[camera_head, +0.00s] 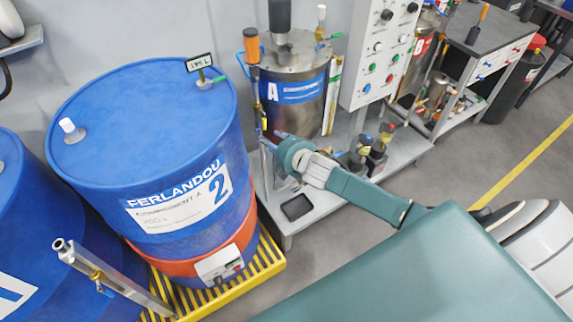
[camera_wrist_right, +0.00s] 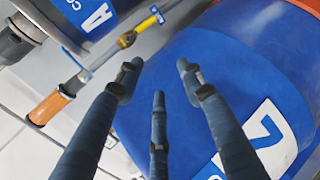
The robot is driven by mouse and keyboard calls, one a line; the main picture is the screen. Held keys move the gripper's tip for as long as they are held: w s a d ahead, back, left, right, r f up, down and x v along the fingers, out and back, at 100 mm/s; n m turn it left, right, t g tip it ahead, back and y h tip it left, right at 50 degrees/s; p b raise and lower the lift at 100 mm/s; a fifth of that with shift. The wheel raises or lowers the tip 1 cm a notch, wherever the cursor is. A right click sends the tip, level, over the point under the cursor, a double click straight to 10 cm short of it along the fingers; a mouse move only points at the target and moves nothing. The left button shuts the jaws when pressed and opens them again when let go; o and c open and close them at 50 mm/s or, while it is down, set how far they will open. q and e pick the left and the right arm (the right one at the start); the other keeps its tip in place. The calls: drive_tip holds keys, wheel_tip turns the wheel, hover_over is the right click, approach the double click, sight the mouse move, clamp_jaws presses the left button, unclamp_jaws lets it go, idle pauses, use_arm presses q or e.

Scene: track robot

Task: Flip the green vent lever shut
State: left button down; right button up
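A small green lever (camera_head: 217,79) sits on a brass fitting on top of the blue drum marked 2 (camera_head: 150,110), beside a sign reading 196 L. Another green lever (camera_head: 331,37) shows on the lid of the steel tank marked A (camera_head: 300,110). I cannot tell which is the vent lever. My right gripper (camera_head: 277,143) is low between the drum and the tank, apart from both levers. In the right wrist view my gripper (camera_wrist_right: 158,78) has its three fingers spread, with nothing between them, before the drum's side (camera_wrist_right: 200,75). My left gripper is not in view.
An orange-handled rod (camera_head: 252,48) stands between drum and tank; a yellow valve (camera_wrist_right: 127,39) shows near it in the wrist view. A control panel (camera_head: 383,45) is right of the tank. A metal pipe (camera_head: 110,280) stands before the drum, on a yellow grate (camera_head: 262,262).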

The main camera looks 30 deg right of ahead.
drive_tip(key=s+d+f+m+g, duration=0.1)
drive_tip(key=s+d+f+m, duration=0.1)
drive_tip(key=f, duration=0.6)
drive_tip(key=shift+s+h+b, duration=0.3)
drive_tip(key=shift+s, duration=0.4)
drive_tip(key=s+f+m+g+b, duration=0.1)
drive_tip(key=s+f+m+g, duration=0.2)
drive_tip(key=s+f, duration=0.95)
drive_tip(key=s+f+m+g+b, duration=0.2)
drive_tip(key=s+f+m, duration=0.2)
drive_tip(key=s+f, duration=0.8)
drive_tip(key=s+a+f+m+g, duration=0.2)
drive_tip(key=s+f, duration=0.3)
drive_tip(key=s, duration=0.4)
drive_tip(key=s+a+f+m+g+b, duration=0.1)
drive_tip(key=s+a+f+m, duration=0.1)
drive_tip(key=s+f, duration=0.4)
drive_tip(key=s+a+f+m+g, duration=0.2)
drive_tip(key=s+f, duration=0.4)
drive_tip(key=s, duration=0.8)
drive_tip(key=shift+s+a+f+g+b, duration=0.15)
drive_tip(key=shift+a+f+g+b, duration=0.15)
drive_tip(key=shift+a, duration=0.3)
